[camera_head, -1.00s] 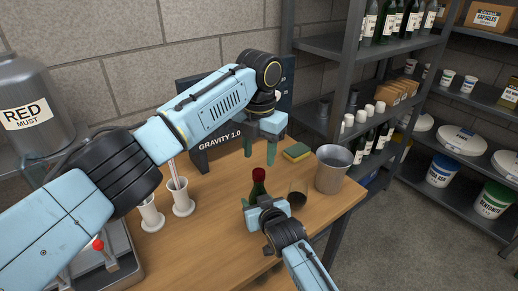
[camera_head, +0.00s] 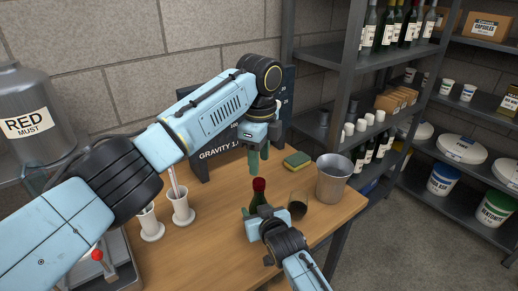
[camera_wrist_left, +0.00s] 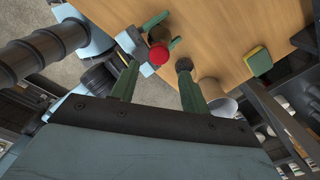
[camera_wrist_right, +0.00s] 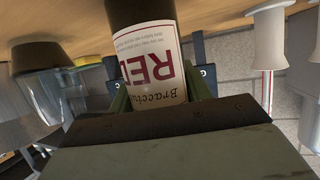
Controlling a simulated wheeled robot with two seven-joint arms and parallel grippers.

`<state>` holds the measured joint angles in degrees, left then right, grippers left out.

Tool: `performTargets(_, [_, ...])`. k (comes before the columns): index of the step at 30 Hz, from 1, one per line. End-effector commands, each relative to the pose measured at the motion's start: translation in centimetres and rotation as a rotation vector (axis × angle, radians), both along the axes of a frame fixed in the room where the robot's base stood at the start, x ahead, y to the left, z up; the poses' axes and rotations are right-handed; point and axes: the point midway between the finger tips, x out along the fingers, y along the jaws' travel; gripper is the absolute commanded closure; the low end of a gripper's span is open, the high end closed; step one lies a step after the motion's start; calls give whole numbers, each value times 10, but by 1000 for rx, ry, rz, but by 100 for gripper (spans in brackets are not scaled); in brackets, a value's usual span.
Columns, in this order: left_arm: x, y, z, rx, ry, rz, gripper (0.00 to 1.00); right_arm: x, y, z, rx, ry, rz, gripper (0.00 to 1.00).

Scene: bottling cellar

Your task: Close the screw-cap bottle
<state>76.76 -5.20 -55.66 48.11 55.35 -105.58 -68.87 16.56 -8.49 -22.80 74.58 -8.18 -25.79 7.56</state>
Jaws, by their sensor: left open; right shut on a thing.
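The dark green wine bottle (camera_head: 258,199) stands upright near the table's right part, with a red cap (camera_head: 259,184) on its top. I cannot tell how tightly the cap sits. My right gripper (camera_head: 256,212) is shut around the bottle's body; the right wrist view shows the bottle's label (camera_wrist_right: 150,62) between its fingers. My left gripper (camera_head: 254,163) is open, pointing down just above the cap, apart from it. In the left wrist view the red cap (camera_wrist_left: 158,55) shows between the two green fingers, beyond their tips.
A metal bucket (camera_head: 333,178) and a green-yellow sponge (camera_head: 297,160) are farther right and back. White cylinders on bases (camera_head: 181,207) stand at left. The table's front middle is clear.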

Motion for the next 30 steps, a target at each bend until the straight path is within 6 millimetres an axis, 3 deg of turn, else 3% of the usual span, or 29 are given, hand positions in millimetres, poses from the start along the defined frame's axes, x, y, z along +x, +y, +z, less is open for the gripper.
performTargets(30, [-1,0,14,-1,0,1921,54,0,0,-1,-1,2,0,100])
